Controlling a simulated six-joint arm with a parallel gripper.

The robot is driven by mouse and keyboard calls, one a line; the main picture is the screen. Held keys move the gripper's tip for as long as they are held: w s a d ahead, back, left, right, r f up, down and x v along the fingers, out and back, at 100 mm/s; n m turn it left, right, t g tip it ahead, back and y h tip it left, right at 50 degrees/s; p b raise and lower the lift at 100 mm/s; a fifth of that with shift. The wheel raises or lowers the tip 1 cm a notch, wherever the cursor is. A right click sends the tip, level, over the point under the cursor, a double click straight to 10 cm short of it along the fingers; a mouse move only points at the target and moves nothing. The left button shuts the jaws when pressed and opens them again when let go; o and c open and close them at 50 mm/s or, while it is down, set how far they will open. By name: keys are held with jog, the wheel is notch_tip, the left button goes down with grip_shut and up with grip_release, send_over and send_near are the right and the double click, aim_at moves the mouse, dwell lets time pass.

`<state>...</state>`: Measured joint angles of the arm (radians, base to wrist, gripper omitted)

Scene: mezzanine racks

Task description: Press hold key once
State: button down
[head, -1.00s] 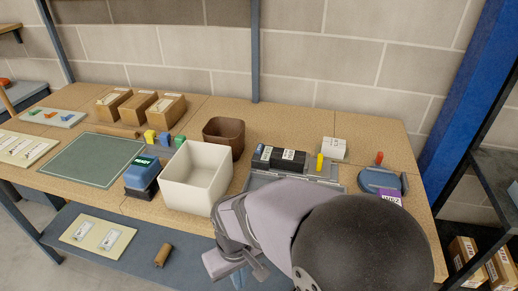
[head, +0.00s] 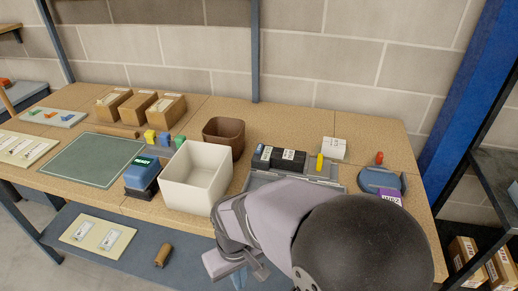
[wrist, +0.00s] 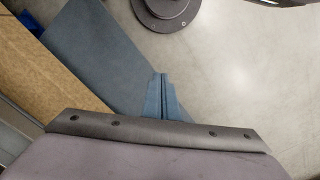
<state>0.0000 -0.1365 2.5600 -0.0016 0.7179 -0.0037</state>
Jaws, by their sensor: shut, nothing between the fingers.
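No key marked hold can be made out in either view. A blue and dark device (head: 141,178) with a small lit screen stands near the front edge of the table, left of the white bin; its keys are too small to tell. My gripper (head: 239,279) hangs in front of the table edge, right of that device and apart from it, partly cut off by the bottom of the head view. In the wrist view my gripper (wrist: 161,76) is shut and empty, its blue fingers together above the floor.
The white bin (head: 193,190) stands between device and arm, with a brown bin (head: 238,130) behind. A grey tray (head: 255,182) holds dark boxes. A blue tool with a red knob (head: 379,158) sits at right. The green mat (head: 92,160) is clear. A lower shelf (head: 190,232) runs below.

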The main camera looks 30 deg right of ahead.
jog(key=shift+r, duration=0.1)
jog(key=s+d+r+m+g+y+p, duration=0.2)
jog(key=d+r+m+p, duration=0.45)
jog(key=p, duration=0.95)
jog(key=w+d+r+m+t+p, duration=0.2)
jog(key=w+d+m, duration=0.15)
jog(key=w, duration=0.35)
jog(key=w+d+r+m+t+y+p, duration=0.15)
jog(key=w+m, duration=0.25)
jog(key=w, duration=0.4)
jog(key=w+d+r+m+t+p, duration=0.2)
jog(key=w+d+r+m+t, duration=0.15)
jog(key=w, duration=0.35)
jog(key=w+d+r+m+t+h, duration=0.4)
jog(key=w+d+r+m, duration=0.3)
jog(key=w+d+m, duration=0.3)
jog(key=shift+w+d, duration=0.25)
jog(key=shift+w, duration=0.6)
